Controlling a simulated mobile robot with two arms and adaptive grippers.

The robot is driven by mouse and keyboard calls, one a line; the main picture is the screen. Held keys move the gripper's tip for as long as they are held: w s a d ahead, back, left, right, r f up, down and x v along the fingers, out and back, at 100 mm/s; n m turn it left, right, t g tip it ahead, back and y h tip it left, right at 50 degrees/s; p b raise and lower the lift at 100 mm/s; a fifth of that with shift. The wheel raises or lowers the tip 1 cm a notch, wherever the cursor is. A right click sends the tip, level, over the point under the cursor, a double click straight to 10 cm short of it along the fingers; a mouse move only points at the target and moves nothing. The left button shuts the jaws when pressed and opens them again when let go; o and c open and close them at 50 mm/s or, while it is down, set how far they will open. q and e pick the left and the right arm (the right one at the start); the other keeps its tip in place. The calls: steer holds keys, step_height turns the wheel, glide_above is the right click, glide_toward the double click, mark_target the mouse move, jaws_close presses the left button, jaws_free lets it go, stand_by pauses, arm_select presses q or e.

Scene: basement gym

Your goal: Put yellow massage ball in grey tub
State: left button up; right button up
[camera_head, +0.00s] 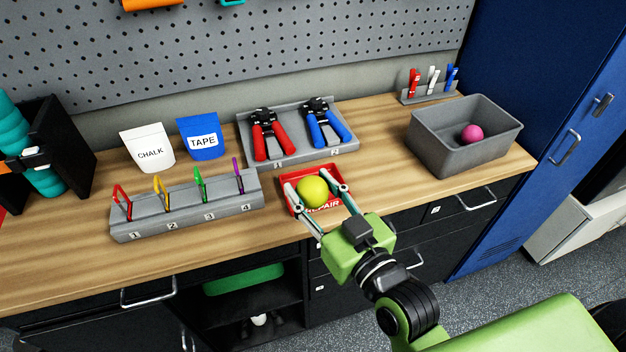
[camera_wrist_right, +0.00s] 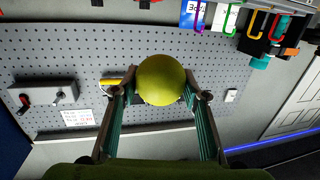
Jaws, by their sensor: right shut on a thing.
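The yellow massage ball (camera_head: 313,192) sits between the fingertips of my right gripper (camera_head: 316,190), which is shut on it. The ball also shows in the right wrist view (camera_wrist_right: 161,80), with a finger on each side. In the head view the gripper and ball are over the red tray marked REPAIR (camera_head: 296,207); how far above it I cannot tell. The grey tub (camera_head: 448,152) stands at the right end of the bench, to the right of my right gripper. A pink ball (camera_head: 471,134) lies inside it. My left gripper is not in view.
A grey holder with red and blue hand grips (camera_head: 290,150) stands behind the red tray. A numbered rack (camera_head: 186,215) with coloured clips stands to the left. Chalk (camera_head: 147,148) and tape (camera_head: 203,138) pouches are behind it. Bare bench lies between the red tray and the tub.

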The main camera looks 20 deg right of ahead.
steer(key=shift+w, duration=0.1)
steer(key=w+d+f, duration=0.1)
steer(key=w+f, duration=0.1)
steer(key=w, duration=0.1)
steer(key=w+d+f+p, duration=0.1)
steer(key=w+d+f, duration=0.1)
steer(key=w+f, duration=0.1)
steer(key=w+d+f, duration=0.1)
steer(key=w+f, duration=0.2)
steer(key=w, duration=0.2)
steer(key=shift+w+d, duration=0.25)
steer(key=shift+w+d+f, duration=0.1)
steer(key=shift+w+f, duration=0.25)
steer(key=shift+f, duration=0.15)
steer(key=shift+w+d+f, duration=0.1)
steer(key=shift+w+f, duration=0.1)
steer(key=shift+f, duration=0.4)
steer(key=shift+w+f, duration=0.15)
steer(key=shift+f, duration=0.4)
steer(key=shift+f+p, duration=0.4)
steer(key=shift+p, duration=0.05)
steer(key=shift+f, duration=0.2)
